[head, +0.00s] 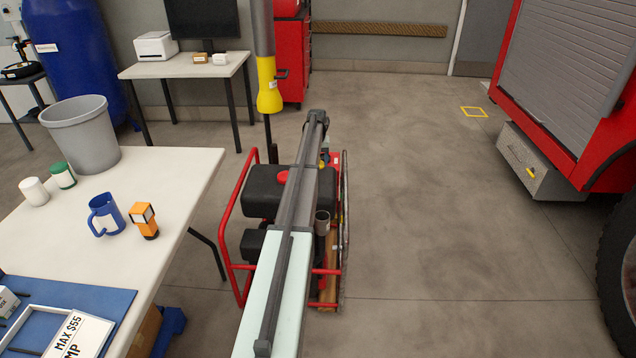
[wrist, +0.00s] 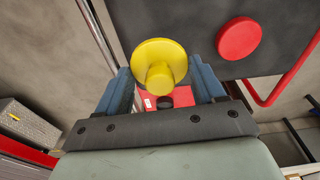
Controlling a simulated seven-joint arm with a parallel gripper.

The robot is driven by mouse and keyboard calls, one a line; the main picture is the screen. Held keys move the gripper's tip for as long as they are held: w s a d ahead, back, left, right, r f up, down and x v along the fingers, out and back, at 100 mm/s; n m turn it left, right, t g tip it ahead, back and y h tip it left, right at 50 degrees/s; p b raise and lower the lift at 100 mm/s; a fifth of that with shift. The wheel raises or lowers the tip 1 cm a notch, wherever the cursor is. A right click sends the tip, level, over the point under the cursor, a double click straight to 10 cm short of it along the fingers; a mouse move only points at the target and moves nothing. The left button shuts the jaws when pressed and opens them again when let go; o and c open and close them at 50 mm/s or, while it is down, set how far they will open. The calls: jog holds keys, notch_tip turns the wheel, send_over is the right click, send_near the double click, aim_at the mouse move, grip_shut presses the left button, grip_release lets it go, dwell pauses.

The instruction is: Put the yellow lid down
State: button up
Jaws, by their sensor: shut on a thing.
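The yellow lid (wrist: 160,52), a round disc with a stub knob, is between the two blue fingers of my gripper (wrist: 162,78) in the wrist view. My gripper is shut on it. Behind the lid in that view is a red surface (wrist: 183,98) of the pump with a dark round part (wrist: 165,102), partly covered by the lid. In the head view, my arm hides most of my gripper and the lid. The pump (head: 262,190), with a black tank and red tube frame, stands on the floor under my arm. I cannot tell the lid's height above it.
A red cap (wrist: 239,38) sits on the black tank. A white table (head: 165,180) at left holds a grey bin (head: 82,135), a blue mug (head: 105,215) and an orange-black device (head: 144,218). A red truck (head: 565,100) stands at right. The floor between is mostly clear.

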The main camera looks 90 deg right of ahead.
jog(key=shift+d+f, duration=0.55)
jog(key=shift+f, duration=1.15)
jog(key=shift+d+f, duration=0.6)
jog(key=shift+f, duration=1.05)
jog(key=shift+d+f, duration=0.55)
jog(key=shift+f, duration=1.15)
jog(key=shift+f, duration=0.1)
jog(key=o, duration=1)
jog(key=r, duration=0.4)
jog(key=a+r, duration=0.1)
jog(key=r, duration=0.7)
jog(key=shift+a+r, duration=0.1)
jog(key=shift+a, duration=0.15)
